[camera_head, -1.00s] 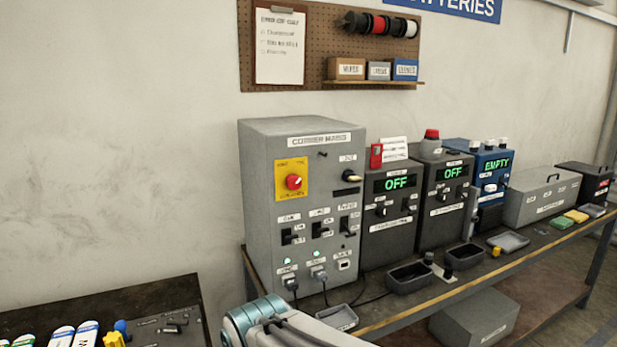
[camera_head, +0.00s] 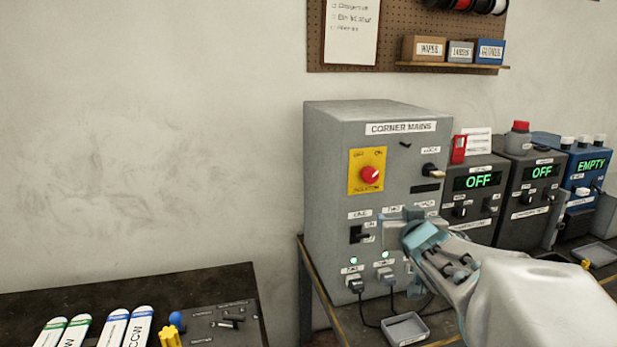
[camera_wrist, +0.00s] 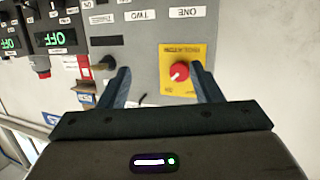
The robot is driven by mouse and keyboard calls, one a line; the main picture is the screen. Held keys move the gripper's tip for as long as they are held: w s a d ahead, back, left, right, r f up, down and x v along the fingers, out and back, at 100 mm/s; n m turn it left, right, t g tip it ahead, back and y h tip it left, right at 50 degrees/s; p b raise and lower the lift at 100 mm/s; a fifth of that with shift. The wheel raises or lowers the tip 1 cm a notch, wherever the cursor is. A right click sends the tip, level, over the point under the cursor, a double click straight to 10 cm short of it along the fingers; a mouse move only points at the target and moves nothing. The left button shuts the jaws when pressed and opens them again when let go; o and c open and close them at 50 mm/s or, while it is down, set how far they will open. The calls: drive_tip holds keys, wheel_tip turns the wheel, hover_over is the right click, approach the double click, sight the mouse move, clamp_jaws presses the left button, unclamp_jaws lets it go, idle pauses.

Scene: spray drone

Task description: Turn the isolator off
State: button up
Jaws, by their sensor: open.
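The isolator (camera_head: 370,174) is a red rotary knob on a yellow plate, on the front of the grey "CORNER MAINS" box (camera_head: 335,190). A white mark on the knob points up and to the right in the head view. The wrist view also shows the red knob (camera_wrist: 180,71), ahead of my fingers and nearer the right one in that picture. My gripper (camera_wrist: 160,84) is open and empty, its two dark fingers apart. In the head view my gripper (camera_head: 405,220) is in front of the box, low and right of the knob, hiding some switches.
A black switch (camera_head: 357,234) and plugged sockets (camera_head: 354,285) with cables sit below the isolator. A lock (camera_head: 432,172) projects at its right. Two units reading "OFF" (camera_head: 478,181) stand beside the box. A grey tray (camera_head: 405,328) lies in front.

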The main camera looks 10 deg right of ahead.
sight(372, 175)
drive_tip(key=w+r+n+t+y, duration=0.1)
drive_tip(key=w, duration=0.4)
drive_tip(key=w+r+n+t+y, duration=0.1)
drive_tip(key=w+y, duration=0.1)
drive_tip(key=w, duration=0.3)
drive_tip(key=w+r+t+y, duration=0.1)
drive_tip(key=w+r, duration=0.1)
drive_tip(key=w, duration=0.2)
drive_tip(key=shift+w+d+n+y, duration=0.3)
drive_tip(key=shift+w+n, duration=0.1)
drive_tip(key=c, duration=1)
